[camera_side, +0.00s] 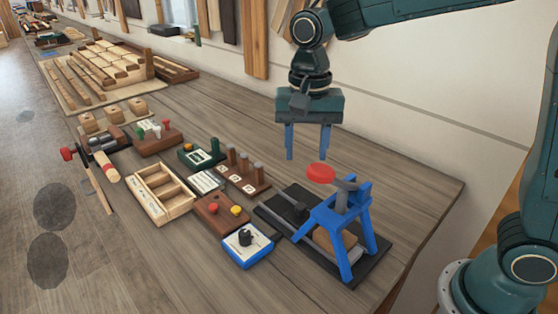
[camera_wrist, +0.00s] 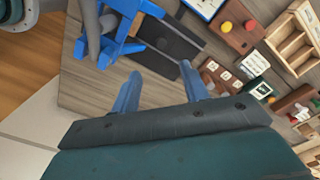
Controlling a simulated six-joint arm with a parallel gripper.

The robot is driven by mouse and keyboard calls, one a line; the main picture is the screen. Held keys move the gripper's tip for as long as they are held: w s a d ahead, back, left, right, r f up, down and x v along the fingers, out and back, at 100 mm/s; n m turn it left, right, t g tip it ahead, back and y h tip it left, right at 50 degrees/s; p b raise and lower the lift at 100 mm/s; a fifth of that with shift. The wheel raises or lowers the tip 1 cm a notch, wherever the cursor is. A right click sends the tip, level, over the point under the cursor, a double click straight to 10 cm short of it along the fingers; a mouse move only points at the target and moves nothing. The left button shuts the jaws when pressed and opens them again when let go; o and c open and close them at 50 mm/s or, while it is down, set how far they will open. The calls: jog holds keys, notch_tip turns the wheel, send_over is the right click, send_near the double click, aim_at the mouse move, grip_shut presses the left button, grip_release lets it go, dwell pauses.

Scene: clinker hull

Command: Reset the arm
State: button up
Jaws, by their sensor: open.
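My gripper (camera_side: 306,143) hangs above the back of the workbench (camera_side: 420,188), its two blue fingers pointing down. The fingers are apart with nothing between them. In the wrist view my gripper (camera_wrist: 160,90) also shows open and empty. Below and to its right in the side view stands a blue press frame (camera_side: 345,230) with a red round knob (camera_side: 321,173) on a dark base. My gripper is clear of it.
Near the press are a blue-edged box with a black dial (camera_side: 247,245), a brown block with red and yellow buttons (camera_side: 221,213) and a wooden compartment tray (camera_side: 163,193). The bench's right back corner is clear.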

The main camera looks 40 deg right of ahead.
jog(key=shift+r, duration=0.1)
dwell(0.3)
jog(key=s+d+r+n+t, duration=0.1)
jog(key=s+d+n, duration=0.3)
jog(key=s, duration=0.5)
jog(key=s+d+r+n+t, duration=0.1)
jog(key=s+d+n+t, duration=0.3)
jog(key=s, duration=0.6)
jog(key=shift+d+r+n+t, duration=0.3)
jog(key=shift+d+r+n, duration=0.15)
jog(key=shift+d, duration=0.55)
